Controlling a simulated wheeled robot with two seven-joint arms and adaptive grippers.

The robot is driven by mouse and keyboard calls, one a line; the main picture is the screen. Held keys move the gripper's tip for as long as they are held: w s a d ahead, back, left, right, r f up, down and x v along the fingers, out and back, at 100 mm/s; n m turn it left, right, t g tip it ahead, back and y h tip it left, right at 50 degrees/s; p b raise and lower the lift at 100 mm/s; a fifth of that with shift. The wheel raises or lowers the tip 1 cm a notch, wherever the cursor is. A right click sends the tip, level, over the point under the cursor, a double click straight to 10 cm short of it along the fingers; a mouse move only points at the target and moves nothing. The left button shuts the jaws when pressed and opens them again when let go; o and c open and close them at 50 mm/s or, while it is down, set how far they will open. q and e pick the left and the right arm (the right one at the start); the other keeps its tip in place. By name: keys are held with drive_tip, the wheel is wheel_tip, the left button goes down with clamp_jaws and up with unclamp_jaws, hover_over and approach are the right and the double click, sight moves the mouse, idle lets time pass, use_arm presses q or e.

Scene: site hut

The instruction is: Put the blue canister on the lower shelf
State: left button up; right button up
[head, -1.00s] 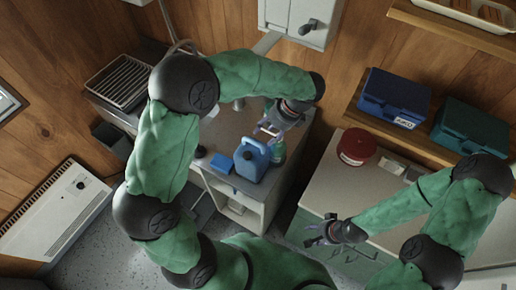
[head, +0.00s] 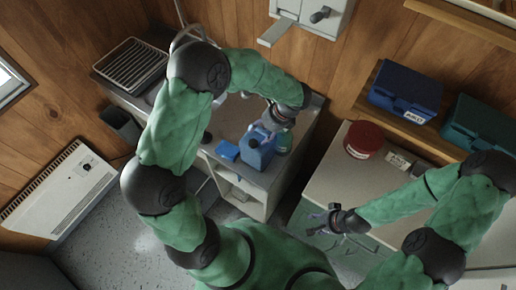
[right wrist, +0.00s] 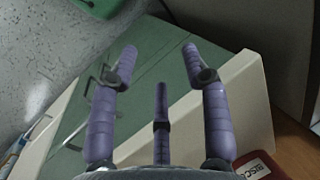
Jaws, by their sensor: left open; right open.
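The blue canister (head: 257,153) stands upright near the front edge of the counter in the head view. My left gripper (head: 267,129) is open at the canister's top, close to its handle; the fingers partly hide the top, and I cannot tell whether they touch it. The lower shelf (head: 238,192) shows in the open front of the cabinet under the counter, mostly in shadow. My right gripper (head: 322,222) is open and empty in front of the green-fronted cabinet. Its spread fingers also show in the right wrist view (right wrist: 160,75).
A small blue box (head: 228,150) lies left of the canister and a green bottle (head: 284,143) stands right of it. A dish rack (head: 131,64) is at the back left. A red tin (head: 363,139) stands on the right cabinet (head: 328,160). A heater (head: 62,190) lines the left wall.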

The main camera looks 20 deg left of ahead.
use_arm(q)
drive_tip(key=shift+a+f, duration=0.2)
drive_tip(key=shift+f, duration=0.25)
clamp_jaws()
drive_tip(key=shift+r, duration=0.2)
